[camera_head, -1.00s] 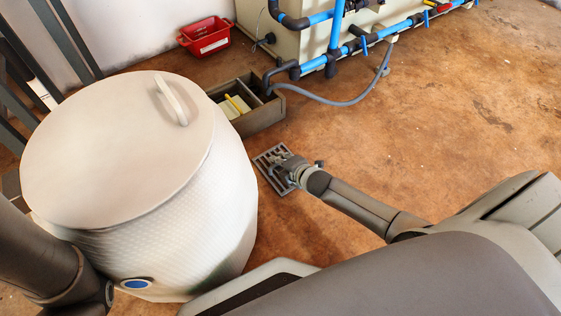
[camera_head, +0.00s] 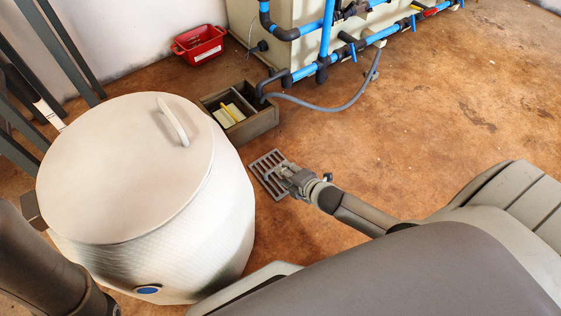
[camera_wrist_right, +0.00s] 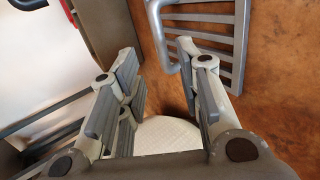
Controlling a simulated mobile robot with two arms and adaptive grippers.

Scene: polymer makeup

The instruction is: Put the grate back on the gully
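A grey slotted grate (camera_head: 264,172) shows in the head view over the brown floor, right of the white bin. I cannot tell whether it lies flat on the floor. In the right wrist view the grate (camera_wrist_right: 232,50) is at the upper right, with a looped grey bar at its left side. My right gripper (camera_head: 288,177) is over the grate's right part. In the wrist view its fingers (camera_wrist_right: 165,95) are spread, with nothing seen held between them; the right finger overlaps the grate. A grey open trough (camera_head: 259,124), probably the gully, stands behind. My left gripper is out of view.
A large white lidded bin (camera_head: 110,170) stands close left of the grate. A grey hose (camera_head: 330,108) runs from the trough to blue pipes on a cream tank (camera_head: 285,45). A red crate (camera_head: 199,45) is by the wall. Floor at the right is clear.

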